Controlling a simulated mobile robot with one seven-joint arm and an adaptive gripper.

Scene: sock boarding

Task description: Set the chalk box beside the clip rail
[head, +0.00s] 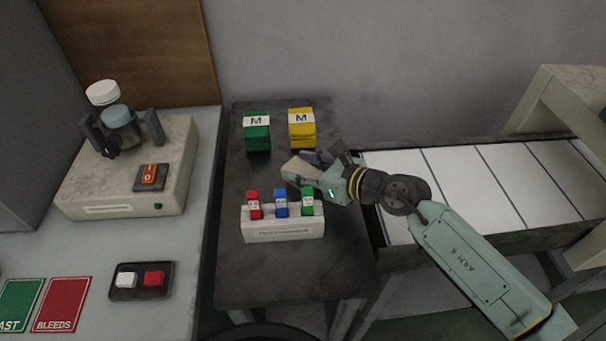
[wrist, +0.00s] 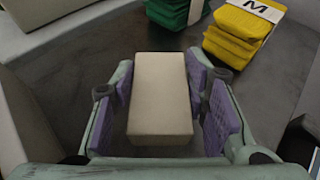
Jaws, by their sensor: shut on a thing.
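The chalk box looks like a plain beige block (wrist: 160,98), without visible lettering. My gripper (wrist: 165,105) is shut on it, with a purple pad at each side. In the head view the pale box end (head: 294,169) sticks out left of my gripper (head: 312,167), over the dark table (head: 290,277). I cannot tell whether the box touches the table. The clip rail is a white block (head: 283,230) holding a red, a blue and a green clip. It is in front of the box, nearer the head camera.
Green (head: 257,131) and yellow (head: 302,128) folded bundles marked M stand behind the box. A grey bench with a beige machine (head: 125,170) is at left. A pale slatted conveyor (head: 480,180) is at right. The table's front and left side are clear.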

